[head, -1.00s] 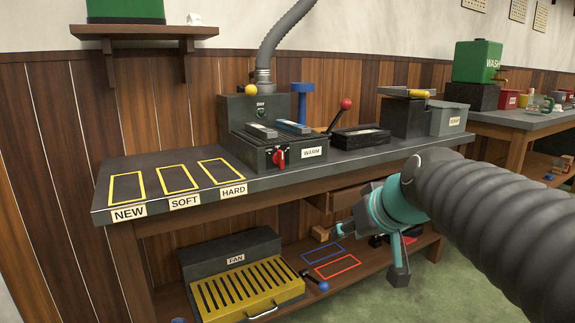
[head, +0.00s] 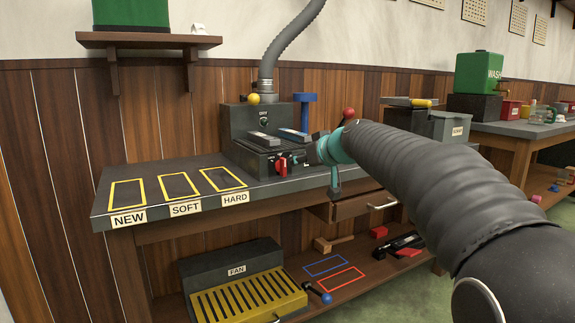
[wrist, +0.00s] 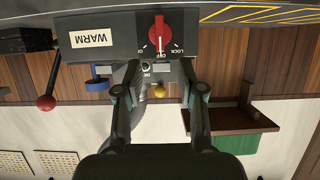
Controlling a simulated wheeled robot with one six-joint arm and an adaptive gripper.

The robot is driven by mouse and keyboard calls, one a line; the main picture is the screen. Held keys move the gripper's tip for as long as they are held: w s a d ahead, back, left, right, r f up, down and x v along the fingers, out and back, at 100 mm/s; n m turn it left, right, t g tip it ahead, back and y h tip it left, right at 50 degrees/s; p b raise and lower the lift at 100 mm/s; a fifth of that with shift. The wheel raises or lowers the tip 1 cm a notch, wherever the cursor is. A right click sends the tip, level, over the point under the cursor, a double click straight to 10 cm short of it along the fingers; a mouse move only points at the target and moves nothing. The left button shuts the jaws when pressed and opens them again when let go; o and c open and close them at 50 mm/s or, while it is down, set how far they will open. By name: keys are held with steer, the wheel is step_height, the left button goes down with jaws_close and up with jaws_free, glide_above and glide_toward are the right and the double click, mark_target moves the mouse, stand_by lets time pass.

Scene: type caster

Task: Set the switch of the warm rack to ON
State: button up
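The warm rack (head: 252,159) is a dark box on the bench with a red switch (head: 281,166) on its front. In the wrist view, which is upside down, the red switch (wrist: 159,36) sits beside the WARM label (wrist: 91,40). Its white line points at the middle mark, which looks like OFF, between ON and LOCK. My gripper (wrist: 159,92) is open and empty, its two fingers apart on either side of the switch's line, short of the panel. In the head view my gripper (head: 308,157) is just right of the switch and hides the WARM label.
A red-balled lever (head: 349,113) rises behind my wrist; it also shows in the wrist view (wrist: 46,103). A blue post (head: 304,110) and a yellow ball (head: 254,98) stand behind the rack. The bench top left of the rack, with yellow outlines (head: 178,186), is clear.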

mark_target(286, 165)
steer(key=p+x, duration=0.1)
steer(key=x, duration=0.8)
jaws_close()
steer(key=shift+d, duration=0.1)
